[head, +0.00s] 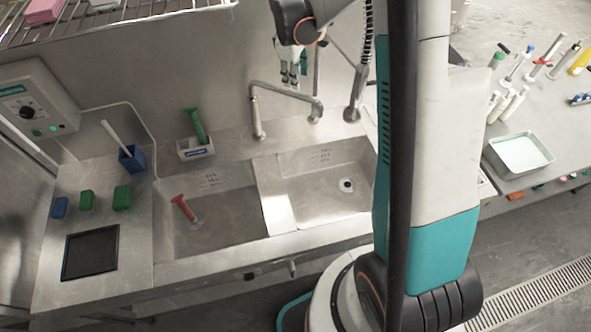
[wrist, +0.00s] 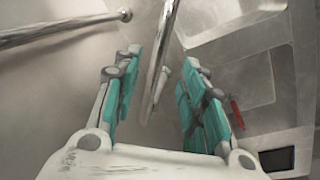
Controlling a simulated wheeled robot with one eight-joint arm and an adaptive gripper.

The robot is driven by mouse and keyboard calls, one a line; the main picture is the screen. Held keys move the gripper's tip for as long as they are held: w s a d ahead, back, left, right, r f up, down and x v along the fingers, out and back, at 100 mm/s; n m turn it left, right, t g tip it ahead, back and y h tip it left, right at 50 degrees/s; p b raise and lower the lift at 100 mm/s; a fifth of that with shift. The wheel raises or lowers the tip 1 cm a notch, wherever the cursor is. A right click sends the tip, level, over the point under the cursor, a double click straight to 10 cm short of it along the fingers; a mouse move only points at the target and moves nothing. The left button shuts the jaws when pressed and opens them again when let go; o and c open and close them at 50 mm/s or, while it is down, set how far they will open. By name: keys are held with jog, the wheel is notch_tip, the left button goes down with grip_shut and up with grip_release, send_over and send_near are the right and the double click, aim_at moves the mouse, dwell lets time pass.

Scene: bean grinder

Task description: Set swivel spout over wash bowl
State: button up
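A metal swivel spout (head: 285,92) stands behind the sink, its horizontal pipe running across the rear ledge near the two bowls. My gripper (head: 293,79) is above this pipe, fingers pointing down. In the wrist view the teal fingers of my gripper (wrist: 160,62) are spread, with a shiny pipe (wrist: 167,35) visible between them; contact is not clear. The left bowl (head: 235,215) holds a red-handled object (head: 184,208). The right bowl (head: 310,208) shows a dark drain. The markings on both bowls are too small to read, so I cannot tell which is the wash bowl.
A second upright metal fixture (head: 353,108) stands right of the spout. A green-handled item (head: 196,127) sits in a white holder on the ledge. A blue container (head: 131,159) and a black mat (head: 90,252) are on the left counter. A wire rack (head: 120,18) hangs at upper left.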

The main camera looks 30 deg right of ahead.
notch_tip(320, 180, up, 5)
jog(key=a, duration=0.1)
jog(key=s+a+f+m+t+b, duration=0.1)
jog(key=s+a+f+m+b, duration=0.2)
jog(key=s+b, duration=0.45)
jog(key=s+a+f+t+b, duration=0.2)
jog(key=s+a+f+b, duration=0.25)
jog(key=b, duration=0.55)
jog(key=s+a+f+m+t+y+b, duration=0.1)
jog(key=s+a+f+m+b, duration=0.1)
jog(key=s+f+b, duration=0.8)
jog(key=shift+s+a+f+m+t+b, duration=0.3)
jog(key=shift+a+f+m+b, duration=0.15)
jog(key=shift+b, duration=0.6)
